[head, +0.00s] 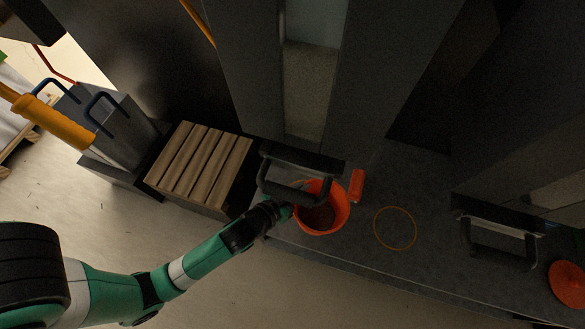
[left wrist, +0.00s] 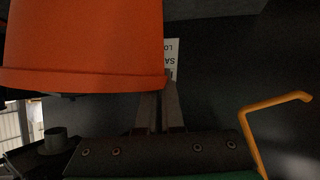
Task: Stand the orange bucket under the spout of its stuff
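The orange bucket (head: 338,214) stands upright near the front edge of the grey counter, beside the dark handle bar of the middle column; its inside looks dark brown. My left gripper (head: 286,212) is at the bucket's left rim. In the left wrist view the bucket (left wrist: 85,40) appears upside down, its rim across the fingers. The left gripper (left wrist: 160,95) has its fingers close together at the rim and seems shut on it; the tips are partly hidden. The middle column has a window (head: 308,95) showing pale grainy stuff. My right gripper is not in view.
A thin orange ring (head: 395,228) lies on the bare counter right of the bucket. An orange block (head: 357,186) is close behind the bucket. A handle bar (head: 500,255) and an orange disc (head: 569,284) are at right. A slatted wooden box (head: 200,165) stands left.

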